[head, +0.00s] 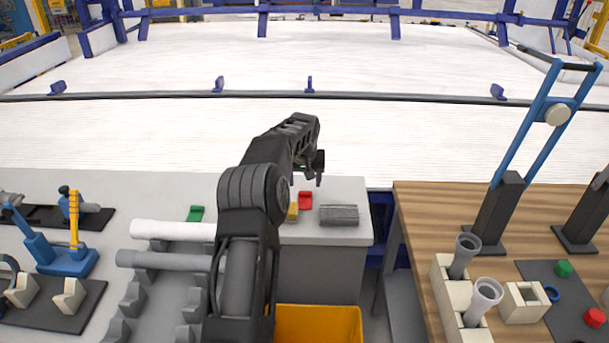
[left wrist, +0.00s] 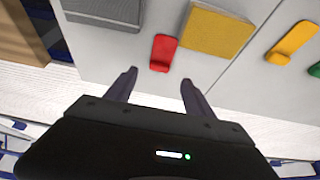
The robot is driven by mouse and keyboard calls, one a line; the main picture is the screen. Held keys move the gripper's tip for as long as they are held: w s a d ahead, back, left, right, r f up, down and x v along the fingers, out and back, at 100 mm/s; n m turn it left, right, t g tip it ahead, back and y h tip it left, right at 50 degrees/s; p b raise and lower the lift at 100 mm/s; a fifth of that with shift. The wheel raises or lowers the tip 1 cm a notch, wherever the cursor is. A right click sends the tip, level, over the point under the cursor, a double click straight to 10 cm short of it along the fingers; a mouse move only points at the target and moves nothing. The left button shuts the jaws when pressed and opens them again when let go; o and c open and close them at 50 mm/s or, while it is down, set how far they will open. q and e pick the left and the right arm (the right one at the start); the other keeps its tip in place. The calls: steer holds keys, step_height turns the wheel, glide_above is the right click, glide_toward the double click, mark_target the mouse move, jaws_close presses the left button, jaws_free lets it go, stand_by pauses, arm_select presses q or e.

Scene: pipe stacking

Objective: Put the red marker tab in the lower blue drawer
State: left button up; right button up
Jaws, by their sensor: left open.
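The red marker tab (head: 305,200) lies on the grey worktop, between a yellow block and a grey ribbed block. It also shows in the left wrist view (left wrist: 163,52), just beyond my fingertips. My left gripper (head: 314,176) is above the worktop's far part, near the tab. In the left wrist view my left gripper (left wrist: 158,78) is open, its fingers apart and nothing between them; whether they touch the tab cannot be told. No blue drawer can be made out in either view. My right gripper is not in view.
The yellow block (head: 293,212) and grey ribbed block (head: 339,214) flank the tab. A green tab (head: 195,213) lies left, near white and grey pipes (head: 170,230) on a rack. A yellow bin (head: 318,325) is below. A wooden table (head: 430,215) with pipe holders stands right.

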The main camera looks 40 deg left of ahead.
arm_select(q)
steer(key=v, duration=0.4)
steer(key=shift+s+d+r, duration=0.1)
steer(key=shift+r, duration=0.25)
steer(key=shift+f, duration=0.15)
